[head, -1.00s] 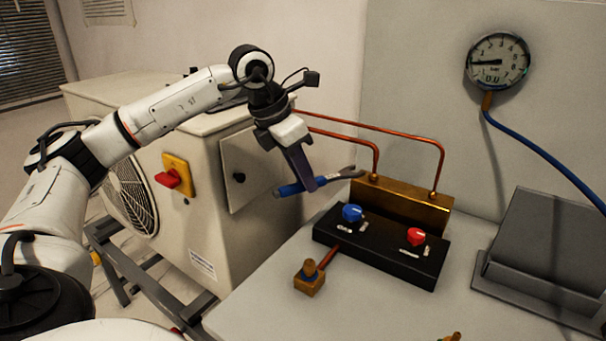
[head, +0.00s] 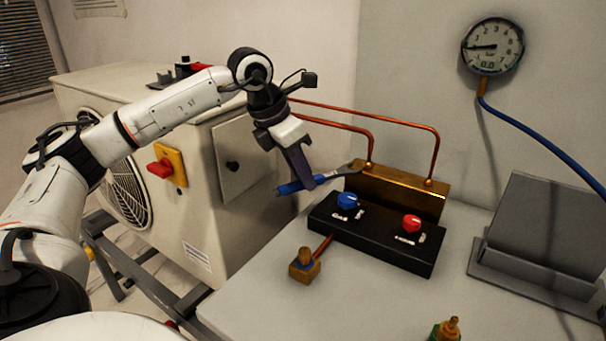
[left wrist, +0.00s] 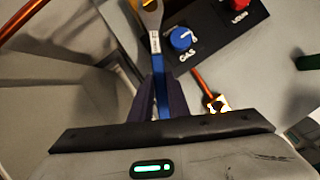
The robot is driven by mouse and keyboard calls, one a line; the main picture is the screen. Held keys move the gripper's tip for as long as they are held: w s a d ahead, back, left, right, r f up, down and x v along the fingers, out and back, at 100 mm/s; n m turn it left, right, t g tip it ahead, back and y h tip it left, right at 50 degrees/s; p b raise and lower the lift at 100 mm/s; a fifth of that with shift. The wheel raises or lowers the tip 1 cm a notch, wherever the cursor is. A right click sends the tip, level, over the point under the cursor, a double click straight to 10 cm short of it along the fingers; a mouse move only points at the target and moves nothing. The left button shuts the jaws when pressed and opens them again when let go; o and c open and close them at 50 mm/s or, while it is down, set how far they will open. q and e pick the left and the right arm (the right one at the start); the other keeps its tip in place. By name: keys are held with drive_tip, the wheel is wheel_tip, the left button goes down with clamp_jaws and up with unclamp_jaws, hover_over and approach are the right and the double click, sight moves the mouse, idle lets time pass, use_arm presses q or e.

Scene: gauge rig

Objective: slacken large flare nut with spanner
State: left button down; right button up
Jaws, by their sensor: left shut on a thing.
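My left gripper (head: 310,182) is shut on the blue handle of a spanner (head: 290,187), which also shows in the left wrist view (left wrist: 162,85). The spanner's grey open jaw points right, at the left flare nut (head: 369,165) on the brass block (head: 395,190). In the left wrist view brass shows at the jaw's mouth, at the top edge. I cannot tell whether the jaw is fully seated around the nut. A second flare nut (head: 429,183) joins the right copper pipe to the block. I cannot tell which nut is larger. My right gripper is out of view.
A black panel with a blue knob (head: 347,200) and a red knob (head: 411,223) stands before the block. A brass fitting (head: 304,265) and another (head: 449,330) are on the bench. A gauge (head: 492,46) hangs behind; a grey stand (head: 545,235) is right.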

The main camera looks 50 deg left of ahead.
sight(325, 176)
use_arm(q)
drive_tip(key=shift+w, duration=0.1)
idle(0.3)
drive_tip(key=shift+w+r+p, duration=0.1)
drive_tip(key=shift+w+p, duration=0.2)
drive_tip(key=shift+p, duration=0.1)
drive_tip(key=shift+w+d+p, duration=0.25)
drive_tip(key=shift+w+p, duration=0.3)
drive_tip(key=shift+w, duration=0.2)
idle(0.5)
drive_tip(key=shift+w+d+p, duration=0.25)
drive_tip(key=shift+w+p, duration=0.75)
idle(0.5)
drive_tip(key=shift+d, duration=0.1)
idle(1.9)
drive_tip(key=shift+s+d+n+y+p, duration=0.15)
drive_tip(key=shift+d+n+y, duration=0.15)
drive_tip(key=shift+d+n, duration=0.4)
drive_tip(key=shift+d+n+y+p, duration=0.15)
drive_tip(key=shift+d+n+y, duration=0.15)
drive_tip(key=shift+d+n, duration=0.4)
drive_tip(key=shift+d+n+y, duration=0.3)
drive_tip(key=shift+d+n, duration=0.3)
drive_tip(key=shift+d, duration=0.3)
